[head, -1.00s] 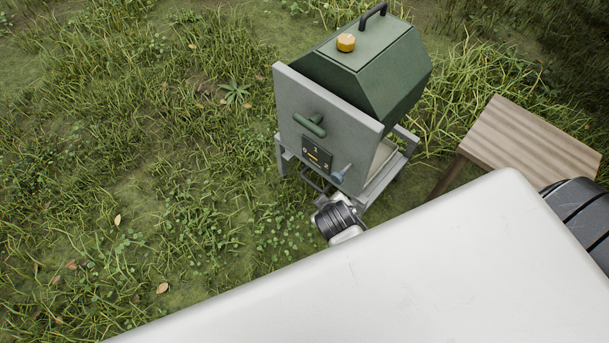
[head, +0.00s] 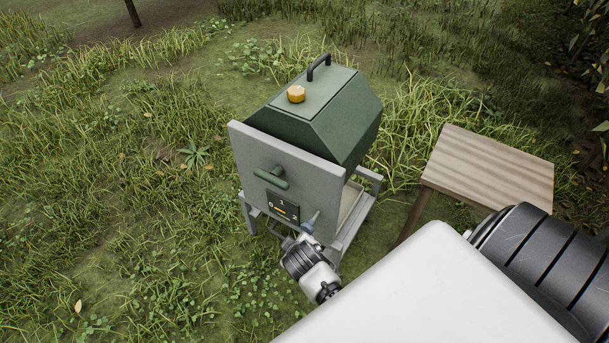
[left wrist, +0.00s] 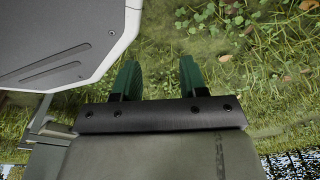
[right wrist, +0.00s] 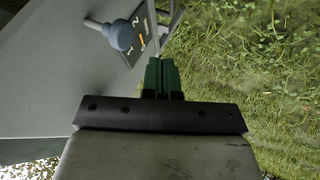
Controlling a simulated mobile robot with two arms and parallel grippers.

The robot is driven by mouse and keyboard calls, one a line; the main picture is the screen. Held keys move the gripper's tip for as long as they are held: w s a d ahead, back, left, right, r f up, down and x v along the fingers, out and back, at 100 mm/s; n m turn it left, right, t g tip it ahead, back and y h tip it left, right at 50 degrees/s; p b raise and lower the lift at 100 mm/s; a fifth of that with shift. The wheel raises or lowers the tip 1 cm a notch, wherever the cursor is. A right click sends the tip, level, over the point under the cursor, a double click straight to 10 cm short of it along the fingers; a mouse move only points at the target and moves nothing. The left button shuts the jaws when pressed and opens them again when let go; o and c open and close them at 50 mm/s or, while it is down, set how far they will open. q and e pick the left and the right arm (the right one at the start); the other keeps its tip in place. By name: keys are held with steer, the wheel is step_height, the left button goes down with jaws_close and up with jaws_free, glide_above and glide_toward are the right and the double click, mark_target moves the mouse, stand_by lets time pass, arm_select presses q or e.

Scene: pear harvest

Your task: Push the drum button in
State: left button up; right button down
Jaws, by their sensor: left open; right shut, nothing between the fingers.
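The drum machine has a green faceted drum (head: 330,115) behind a grey front panel (head: 250,150). A blue-grey round-headed button (head: 311,221) sticks out on a stem at the panel's lower right; it shows larger in the right wrist view (right wrist: 122,35). Beside it is a dark dial plate (head: 282,205) marked 0, 1, 2. My right gripper (right wrist: 161,66) is shut and empty, below and right of the button in its wrist view, apart from it. My left gripper (left wrist: 157,75) is open and empty over grass in its wrist view. I cannot make out either gripper's fingertips in the head view.
A green T-handle (head: 268,177) juts from the panel above the dial. An orange cap (head: 296,94) and a black handle (head: 319,66) top the drum. A wooden table (head: 490,168) stands to the right. Grass left of the machine is clear.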

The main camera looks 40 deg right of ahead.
mark_target(311, 225)
arm_select(q)
steer(key=shift+w+d+r+b, duration=0.15)
steer(key=shift+w+r+b, duration=0.2)
steer(key=shift+w+r, duration=0.7)
steer(key=shift+w+d+r+b, duration=0.15)
steer(key=shift+w+r+b, duration=0.15)
steer(key=shift+w+r, duration=0.7)
arm_select(e)
steer(key=w+d+f, duration=0.3)
steer(key=d, duration=0.1)
steer(key=shift+w+d, duration=0.3)
steer(key=shift+d, duration=0.05)
arm_select(q)
steer(key=shift+s+a+f+p, duration=0.2)
steer(key=shift+s+f+p, duration=0.4)
steer(key=shift+s+f, duration=0.8)
arm_select(e)
steer(key=shift+w+d, duration=0.35)
steer(key=shift+d, duration=0.5)
steer(key=shift+w+d, duration=0.35)
steer(key=shift+d, duration=0.5)
steer(key=shift+r, duration=0.1)
